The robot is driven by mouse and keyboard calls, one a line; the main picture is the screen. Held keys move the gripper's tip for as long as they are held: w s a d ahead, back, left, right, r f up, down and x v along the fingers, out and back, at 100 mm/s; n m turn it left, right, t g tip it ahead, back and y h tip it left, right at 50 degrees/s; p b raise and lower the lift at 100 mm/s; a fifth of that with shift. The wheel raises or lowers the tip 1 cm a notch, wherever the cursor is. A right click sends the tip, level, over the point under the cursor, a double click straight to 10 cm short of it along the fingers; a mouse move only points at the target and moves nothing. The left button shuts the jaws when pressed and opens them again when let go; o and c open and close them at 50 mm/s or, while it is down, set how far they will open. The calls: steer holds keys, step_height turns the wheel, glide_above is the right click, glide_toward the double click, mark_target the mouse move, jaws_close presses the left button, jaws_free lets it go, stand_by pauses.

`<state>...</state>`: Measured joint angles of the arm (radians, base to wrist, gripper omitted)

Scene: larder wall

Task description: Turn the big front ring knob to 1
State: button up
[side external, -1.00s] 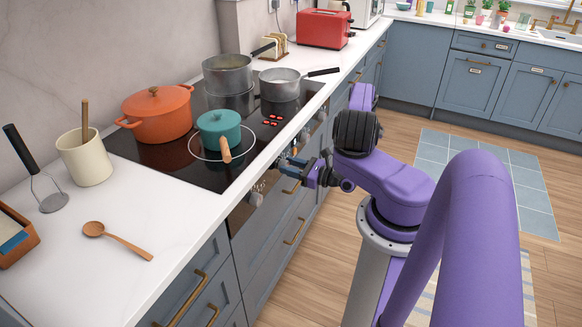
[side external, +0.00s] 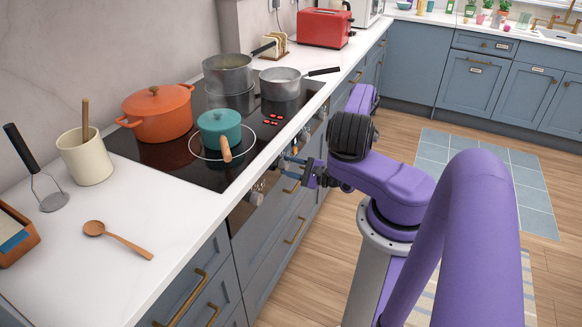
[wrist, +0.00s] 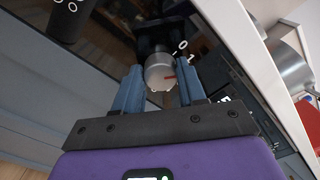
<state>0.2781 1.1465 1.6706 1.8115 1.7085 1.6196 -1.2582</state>
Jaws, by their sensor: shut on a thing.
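My gripper (wrist: 161,92) is shut on a round silver knob (wrist: 160,75) on the dark front panel of the stove, in the wrist view. One blue finger lies on each side of the knob. In the side view my gripper (side external: 288,165) is at the panel below the hob edge, and the fingers hide the gripped knob. Another knob (side external: 257,196) shows nearer the camera on the same panel.
The hob (side external: 165,168) carries a teal pot (side external: 219,131), an orange pot (side external: 158,115), a grey pot (side external: 228,75) and a pan (side external: 280,84). Red lights glow on the hob.

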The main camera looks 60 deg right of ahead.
steer(key=shift+n, duration=0.6)
steer(key=o, duration=1.1)
steer(key=shift+c, duration=0.2)
steer(key=shift+s, duration=0.1)
steer(key=s, duration=1.7)
